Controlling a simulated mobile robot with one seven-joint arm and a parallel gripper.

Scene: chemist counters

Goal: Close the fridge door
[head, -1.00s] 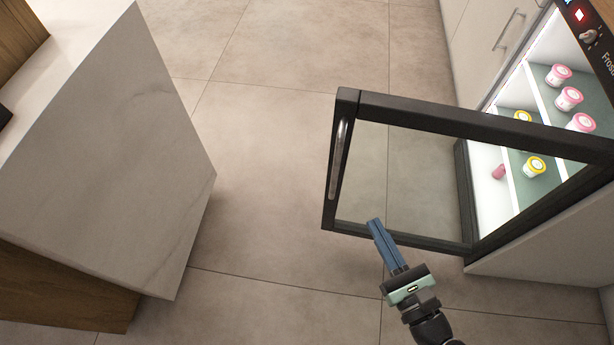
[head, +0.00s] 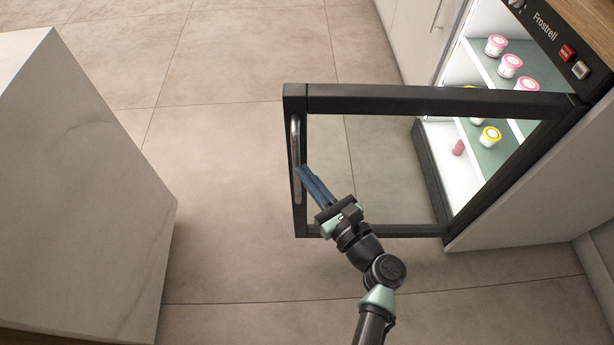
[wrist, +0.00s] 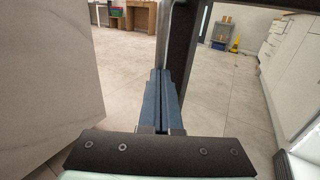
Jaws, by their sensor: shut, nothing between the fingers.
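The fridge door (head: 420,104) is a black frame around clear glass and stands wide open, sticking out from the fridge (head: 548,45). Its silver handle (head: 295,150) runs up the free edge of the frame, on the left. My gripper (head: 302,172) is shut and empty, its blue fingers pointing up and left, close to the handle in the picture. I cannot tell if they touch the door. In the wrist view the shut fingers (wrist: 160,100) point ahead beside the door's dark edge post (wrist: 184,50), with the handle (wrist: 163,35) just left of it.
Inside the lit fridge, pink-lidded tubs (head: 510,64) and a yellow-lidded tub (head: 490,137) stand on shelves. A marble counter (head: 80,200) stands at the left. Free tiled floor (head: 225,200) lies between the counter and the door.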

